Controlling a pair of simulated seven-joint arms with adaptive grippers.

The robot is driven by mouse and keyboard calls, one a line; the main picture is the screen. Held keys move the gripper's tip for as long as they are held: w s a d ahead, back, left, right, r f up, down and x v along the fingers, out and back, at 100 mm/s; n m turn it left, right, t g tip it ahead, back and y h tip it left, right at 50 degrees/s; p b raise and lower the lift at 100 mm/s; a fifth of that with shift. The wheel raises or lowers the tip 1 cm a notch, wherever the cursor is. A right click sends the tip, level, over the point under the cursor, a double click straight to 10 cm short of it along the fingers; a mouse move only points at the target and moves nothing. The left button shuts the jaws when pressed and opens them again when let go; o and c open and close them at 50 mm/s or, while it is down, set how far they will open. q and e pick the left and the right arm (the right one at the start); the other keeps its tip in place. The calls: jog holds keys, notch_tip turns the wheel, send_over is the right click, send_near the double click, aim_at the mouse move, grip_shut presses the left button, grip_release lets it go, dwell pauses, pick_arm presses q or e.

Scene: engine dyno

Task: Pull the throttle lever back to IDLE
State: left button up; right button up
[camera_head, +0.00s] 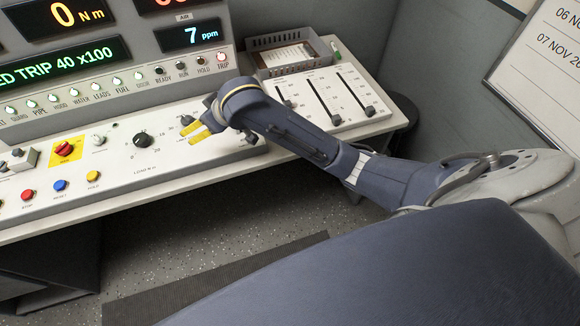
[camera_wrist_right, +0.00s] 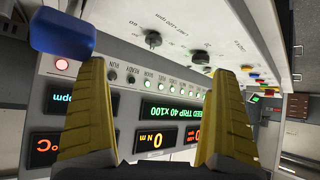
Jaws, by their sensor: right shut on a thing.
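My right gripper (camera_head: 200,132) is low over the sloped white console panel, its two yellow fingers pointing left. In the right wrist view its fingers (camera_wrist_right: 165,115) stand apart, with the displays behind them. A blue block-shaped handle (camera_wrist_right: 62,32) on a dark stem, which looks like the throttle lever, sits at the tip of the left finger. The jaws are shut on it, though the contact is not clear in the picture. In the head view the lever is hidden behind my gripper and wrist. No IDLE marking can be read. My left gripper is not in view.
A black rotary knob (camera_head: 141,139) and a red button on a yellow plate (camera_head: 65,149) are left of the gripper. A side panel (camera_head: 350,118) with three sliders lies right, under my forearm. A grey tray (camera_head: 256,58) stands behind it. Lit displays rise at the back.

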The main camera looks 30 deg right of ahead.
jog(key=shift+g+h, duration=0.6)
jog(key=shift+h, duration=0.1)
jog(key=s+d+f, duration=0.1)
jog(key=s+f, duration=0.2)
jog(key=f, duration=0.2)
jog(key=s+d+f, duration=0.1)
jog(key=s+f, duration=0.3)
jog(key=f, duration=0.1)
jog(key=s+d+f, duration=0.2)
jog(key=s+f, duration=0.2)
jog(key=f, duration=0.1)
jog(key=shift+d, duration=0.1)
jog(key=shift+c, duration=1)
jog(key=s+d+f+h, duration=0.3)
jog(key=s+d+f, duration=0.4)
jog(key=s+d, duration=0.2)
jog(key=shift+s+d, duration=0.25)
jog(key=shift+d, duration=0.3)
jog(key=shift+r+n, duration=0.1)
jog(key=shift+n, duration=0.2)
